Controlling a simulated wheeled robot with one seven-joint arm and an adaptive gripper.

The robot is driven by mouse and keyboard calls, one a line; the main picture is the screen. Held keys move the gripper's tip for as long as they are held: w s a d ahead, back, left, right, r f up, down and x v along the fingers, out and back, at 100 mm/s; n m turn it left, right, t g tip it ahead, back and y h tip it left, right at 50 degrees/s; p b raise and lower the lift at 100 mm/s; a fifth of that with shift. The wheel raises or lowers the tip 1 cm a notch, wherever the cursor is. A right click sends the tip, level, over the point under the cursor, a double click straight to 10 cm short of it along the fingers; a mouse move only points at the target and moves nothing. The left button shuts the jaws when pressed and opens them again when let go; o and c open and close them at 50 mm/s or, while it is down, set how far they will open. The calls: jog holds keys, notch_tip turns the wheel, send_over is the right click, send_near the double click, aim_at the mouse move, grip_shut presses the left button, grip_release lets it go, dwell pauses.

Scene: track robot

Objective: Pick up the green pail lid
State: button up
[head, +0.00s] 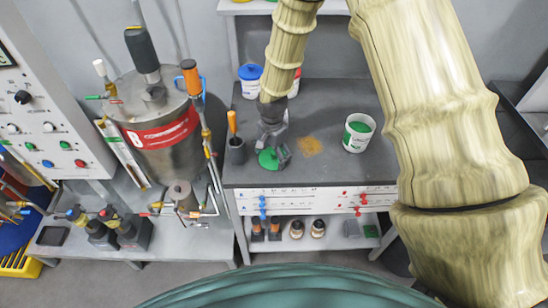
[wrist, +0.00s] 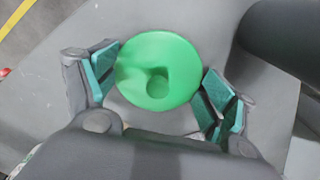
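The round green pail lid (head: 267,159) is near the front edge of the dark grey table top, below my gripper (head: 275,150) in the head view. A white pail (head: 352,143) with green inside and a green label stands to the right, uncovered.
A dark cup (head: 237,155) with an orange-handled tool stands just left of the lid. A tan patch of powder (head: 308,146) lies to the right. A blue-lidded white tub (head: 250,87) stands at the back left. A large steel tank (head: 165,150) is beside the table.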

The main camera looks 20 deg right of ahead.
jog(key=shift+s, duration=0.15)
jog(key=c, duration=1.3)
jog(key=shift+c, duration=1.2)
